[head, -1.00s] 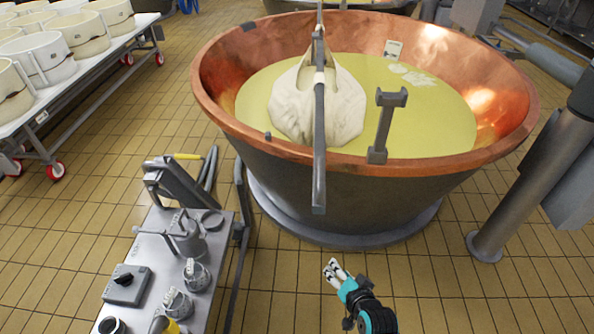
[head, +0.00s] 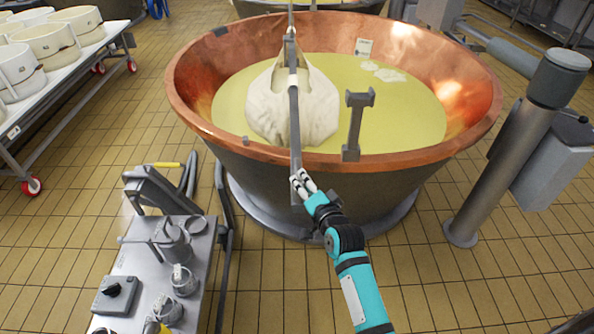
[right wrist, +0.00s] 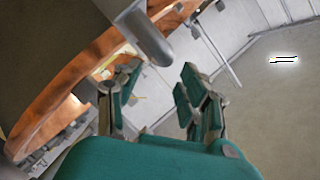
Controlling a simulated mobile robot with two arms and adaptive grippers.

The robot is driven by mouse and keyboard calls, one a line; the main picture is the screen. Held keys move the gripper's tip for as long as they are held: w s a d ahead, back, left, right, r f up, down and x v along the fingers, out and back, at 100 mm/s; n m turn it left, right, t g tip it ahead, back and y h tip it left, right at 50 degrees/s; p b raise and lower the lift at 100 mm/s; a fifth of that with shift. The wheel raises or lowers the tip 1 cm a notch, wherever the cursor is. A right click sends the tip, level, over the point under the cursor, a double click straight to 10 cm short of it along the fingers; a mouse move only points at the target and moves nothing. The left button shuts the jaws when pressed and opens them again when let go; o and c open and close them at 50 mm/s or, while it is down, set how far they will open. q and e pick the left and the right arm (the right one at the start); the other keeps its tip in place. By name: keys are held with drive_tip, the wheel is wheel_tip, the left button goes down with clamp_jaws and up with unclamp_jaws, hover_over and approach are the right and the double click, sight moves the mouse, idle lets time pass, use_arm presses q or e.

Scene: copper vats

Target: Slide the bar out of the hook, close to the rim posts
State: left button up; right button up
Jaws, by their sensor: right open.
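The long grey bar (head: 295,125) runs from the far side of the copper vat (head: 335,159) out over its near rim. A white cloth bundle (head: 275,112) hangs around it above the yellow liquid. A grey rim post (head: 355,125) with a forked top stands on the near rim, right of the bar and apart from it. I cannot clearly make out the hook. My right gripper (head: 301,184) is at the bar's near end. In the right wrist view its fingers (right wrist: 160,70) are open, and the bar's rounded end (right wrist: 148,35) shows just beyond them. My left gripper is out of view.
A steel trolley (head: 200,262) with jugs and a control box stands at the lower left. A thick grey column (head: 500,165) stands right of the vat. A table with white moulds (head: 80,22) is at the upper left. Tiled floor is clear at the lower right.

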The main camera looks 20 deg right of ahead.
drive_tip(key=x, duration=0.6)
drive_tip(key=shift+w+f, duration=0.15)
drive_tip(key=shift+w, duration=0.2)
clamp_jaws()
